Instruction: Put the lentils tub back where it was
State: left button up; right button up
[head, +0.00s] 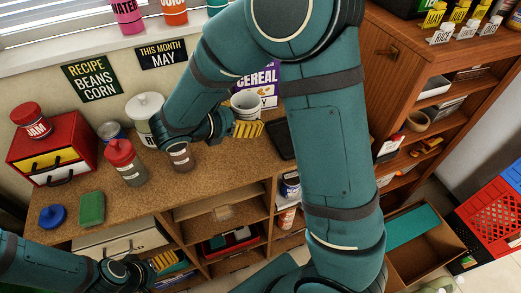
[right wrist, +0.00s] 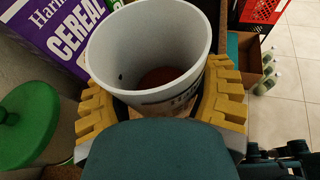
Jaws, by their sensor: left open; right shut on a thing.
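A white open tub (head: 246,103) is in my right gripper (head: 248,128), just above the worktop in front of the cereal box. In the right wrist view the tub (right wrist: 150,45) stands between the yellow fingers (right wrist: 160,112), which close on its sides. Reddish-brown contents show at its bottom. Its label is mostly hidden, so I cannot confirm that it is the lentils tub. My left gripper (head: 163,262) is open and empty, low in front of the shelf unit below the worktop.
The cereal box (head: 258,80) stands behind the tub. A red-lidded jar (head: 122,160), white canister (head: 146,115), red drawer box (head: 60,140) and green block (head: 91,208) stand on the worktop (head: 200,185). A bookcase (head: 400,70) is at right; a cardboard box (head: 425,265) is on the floor.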

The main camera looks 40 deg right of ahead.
jog(key=shift+s+d+f+m+g, duration=0.15)
jog(key=shift+d+f+g, duration=0.05)
jog(key=shift+d+f, duration=0.25)
jog(key=shift+s+d+f+m+g, duration=0.2)
jog(key=shift+d+f, duration=0.1)
jog(key=shift+f, duration=0.25)
jog(key=b, duration=0.2)
send_over(253, 153)
notch_tip(253, 153, down, 4)
jog(key=shift+f, duration=0.15)
jog(key=shift+f+b, duration=0.4)
jog(key=shift+f, duration=1.8)
jog(key=shift+f, duration=0.2)
jog(key=o, duration=1.3)
jog(key=shift+r, duration=0.1)
